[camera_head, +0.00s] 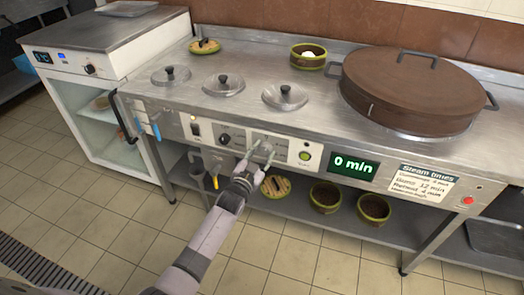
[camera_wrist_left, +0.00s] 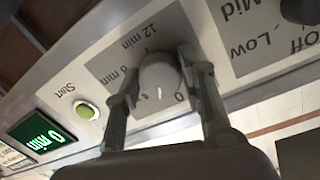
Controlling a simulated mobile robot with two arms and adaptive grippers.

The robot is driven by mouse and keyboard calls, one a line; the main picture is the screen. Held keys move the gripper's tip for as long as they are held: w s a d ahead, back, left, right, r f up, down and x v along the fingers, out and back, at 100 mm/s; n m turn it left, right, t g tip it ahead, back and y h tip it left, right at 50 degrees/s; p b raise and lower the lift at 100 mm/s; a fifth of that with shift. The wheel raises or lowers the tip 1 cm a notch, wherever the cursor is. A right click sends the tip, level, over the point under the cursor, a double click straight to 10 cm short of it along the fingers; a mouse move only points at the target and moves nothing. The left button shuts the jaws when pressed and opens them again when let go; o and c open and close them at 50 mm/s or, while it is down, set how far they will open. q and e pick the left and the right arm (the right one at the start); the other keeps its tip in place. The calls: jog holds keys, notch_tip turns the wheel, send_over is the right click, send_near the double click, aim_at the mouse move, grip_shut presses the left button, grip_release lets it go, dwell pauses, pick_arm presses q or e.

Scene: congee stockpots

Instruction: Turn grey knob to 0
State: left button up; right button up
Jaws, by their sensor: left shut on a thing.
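The grey knob (camera_wrist_left: 160,78) sits on the front panel between the fingers of my left gripper (camera_wrist_left: 160,88) in the left wrist view. The fingers are shut on it, one on each side. In the head view my left gripper (camera_head: 258,153) reaches the panel from below and mostly hides the knob. The green display (camera_head: 354,166) reads 0 min. My right gripper is not in view.
A dark knob (camera_head: 223,138) sits left of the gripper, with Off, Low and Mid marks in the wrist view. The green Start button (camera_head: 304,156) is on the other side. A brown round lid (camera_head: 410,88) covers the large pot. Bowls (camera_head: 325,196) stand on the lower shelf.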

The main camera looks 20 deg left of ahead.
pick_arm(q)
jog(key=n, duration=0.2)
jog(key=shift+f+n, duration=0.1)
jog(key=shift+n, duration=0.2)
jog(key=shift+d+n+p, duration=0.1)
jog(key=shift+n+p, duration=0.2)
jog(key=shift+n, duration=1.2)
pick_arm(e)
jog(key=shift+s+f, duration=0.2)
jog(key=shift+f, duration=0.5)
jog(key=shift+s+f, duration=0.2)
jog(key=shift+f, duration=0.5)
pick_arm(q)
jog(key=o, duration=1.1)
jog(key=shift+o, duration=0.2)
jog(key=s+a, duration=0.1)
jog(key=s, duration=1.1)
jog(key=shift+a, duration=0.15)
